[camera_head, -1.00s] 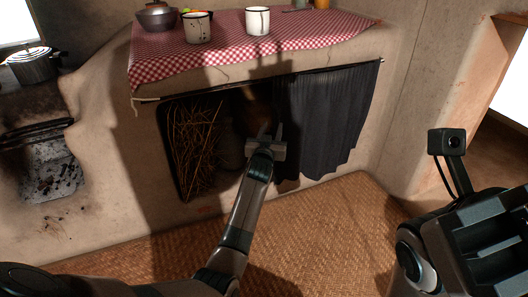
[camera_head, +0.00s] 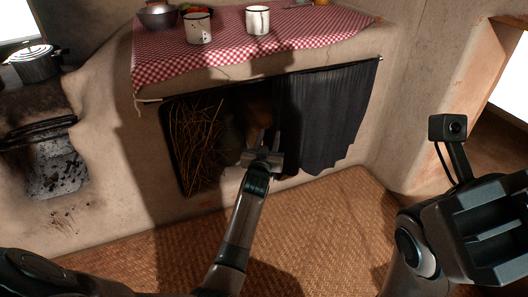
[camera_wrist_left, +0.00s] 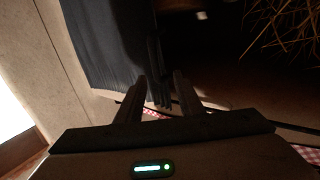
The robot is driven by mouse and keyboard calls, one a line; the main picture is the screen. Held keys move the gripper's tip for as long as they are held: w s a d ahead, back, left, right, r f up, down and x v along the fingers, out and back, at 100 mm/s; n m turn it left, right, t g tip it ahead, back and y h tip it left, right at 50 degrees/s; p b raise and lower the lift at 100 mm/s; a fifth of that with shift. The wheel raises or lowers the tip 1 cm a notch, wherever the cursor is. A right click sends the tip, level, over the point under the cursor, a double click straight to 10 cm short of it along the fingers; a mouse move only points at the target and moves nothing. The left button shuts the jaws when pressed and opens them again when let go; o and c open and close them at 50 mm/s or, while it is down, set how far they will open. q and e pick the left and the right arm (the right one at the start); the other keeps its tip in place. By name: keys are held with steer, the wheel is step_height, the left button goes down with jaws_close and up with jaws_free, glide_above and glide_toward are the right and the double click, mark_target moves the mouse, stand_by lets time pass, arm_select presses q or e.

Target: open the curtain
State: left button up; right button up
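The dark grey curtain (camera_head: 325,115) hangs in folds from a thin rod (camera_head: 215,89) under the counter. It covers the right part of the opening; the left part is uncovered. My left gripper (camera_head: 263,140) is at the opening, close to the curtain's left edge, with its fingers apart. In the left wrist view the curtain (camera_wrist_left: 105,45) fills the upper left, and its edge runs down between or just behind the spread fingers (camera_wrist_left: 159,80); I cannot tell whether they touch it. My right gripper (camera_head: 485,230) shows only as a dark body at the right; its fingers cannot be made out.
Dry sticks (camera_head: 195,145) and a dim brown vessel (camera_head: 256,115) are inside the opening. Mugs (camera_head: 198,28) and a bowl (camera_head: 158,16) stand on the checked cloth (camera_head: 290,42) above. A woven mat (camera_head: 320,230) covers the floor. A pot (camera_head: 33,63) stands at left.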

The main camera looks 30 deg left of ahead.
arm_select(q)
steer(key=p+v, duration=0.5)
steer(key=v, duration=0.4)
stand_by(0.8)
steer(key=shift+s+r+p, duration=0.1)
steer(key=shift+p, duration=0.25)
stand_by(0.4)
